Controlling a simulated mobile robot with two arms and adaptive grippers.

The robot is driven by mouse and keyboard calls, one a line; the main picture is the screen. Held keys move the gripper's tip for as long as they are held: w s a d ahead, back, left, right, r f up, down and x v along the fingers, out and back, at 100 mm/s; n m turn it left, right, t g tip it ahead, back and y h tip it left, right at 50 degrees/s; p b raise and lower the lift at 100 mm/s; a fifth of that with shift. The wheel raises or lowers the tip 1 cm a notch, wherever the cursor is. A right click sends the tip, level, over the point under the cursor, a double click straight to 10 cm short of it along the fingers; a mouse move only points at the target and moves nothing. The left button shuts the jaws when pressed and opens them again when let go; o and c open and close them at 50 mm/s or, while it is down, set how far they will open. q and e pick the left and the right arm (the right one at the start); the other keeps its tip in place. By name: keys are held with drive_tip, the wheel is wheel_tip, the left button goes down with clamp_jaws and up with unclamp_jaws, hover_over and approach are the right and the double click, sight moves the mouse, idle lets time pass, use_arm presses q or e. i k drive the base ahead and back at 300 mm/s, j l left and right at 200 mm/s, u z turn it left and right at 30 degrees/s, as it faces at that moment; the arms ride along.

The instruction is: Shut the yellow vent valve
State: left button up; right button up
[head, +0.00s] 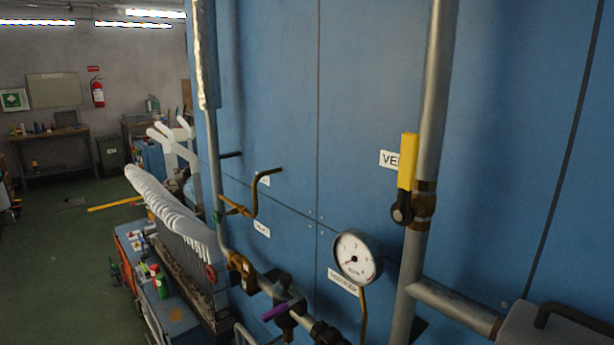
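The yellow vent valve lever (407,161) is on the right of the head view, at the brass valve body (424,206) on a vertical grey pipe (437,80). The lever points up, roughly in line with the pipe. Its dark pivot end (402,211) sits at the lower left of the lever. A white label (389,159) on the blue panel behind is partly covered by the lever; only "VE" can be read. Neither of my grippers is in view.
A round pressure gauge (357,257) sits left of the vent pipe. A purple-handled valve (283,308) is on the lower pipe. The blue panel (500,150) backs the pipes. Green floor (60,250) is open at left.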

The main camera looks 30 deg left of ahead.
sight(402, 213)
drive_tip(key=j+u, duration=0.1)
drive_tip(key=u, duration=0.25)
drive_tip(key=k+j, duration=0.1)
drive_tip(key=j, duration=1.25)
drive_tip(key=k+u, duration=0.05)
